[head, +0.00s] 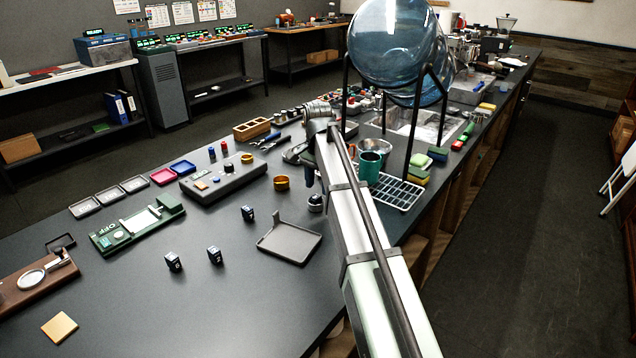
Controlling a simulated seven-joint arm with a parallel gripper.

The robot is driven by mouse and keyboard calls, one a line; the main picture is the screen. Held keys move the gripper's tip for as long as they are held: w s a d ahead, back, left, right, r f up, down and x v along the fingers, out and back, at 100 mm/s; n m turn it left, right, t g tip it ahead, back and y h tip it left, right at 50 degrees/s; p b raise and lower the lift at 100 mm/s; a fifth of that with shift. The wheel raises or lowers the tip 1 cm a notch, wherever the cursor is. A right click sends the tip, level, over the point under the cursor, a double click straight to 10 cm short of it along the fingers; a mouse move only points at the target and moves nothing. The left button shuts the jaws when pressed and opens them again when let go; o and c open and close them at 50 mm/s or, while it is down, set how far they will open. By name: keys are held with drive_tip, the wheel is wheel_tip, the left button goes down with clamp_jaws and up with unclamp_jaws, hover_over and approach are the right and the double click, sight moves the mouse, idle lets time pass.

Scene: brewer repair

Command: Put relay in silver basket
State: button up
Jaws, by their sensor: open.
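Several small dark blocks with white marks sit on the dark counter: one (248,213) in the middle, one (214,255) nearer and one (173,262) at the near left. Which of them is the relay, I cannot tell. A small silvery round thing (315,203), possibly the silver basket, stands right of a gold ring-shaped basket (282,183). A second gold ring (247,158) is on the grey device. My gripper (308,180) is open, just above and behind the silvery thing; my arm partly hides it. I see nothing held.
A grey tray (290,243) lies in front of the silvery thing. A green board (136,227) and grey control box (224,178) lie left. A teal cup (370,167), wire rack (396,192) and large blue bottle (391,45) stand right of my arm. The near counter is mostly clear.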

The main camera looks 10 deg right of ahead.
idle(0.3)
wheel_tip(320, 180, up, 7)
idle(0.5)
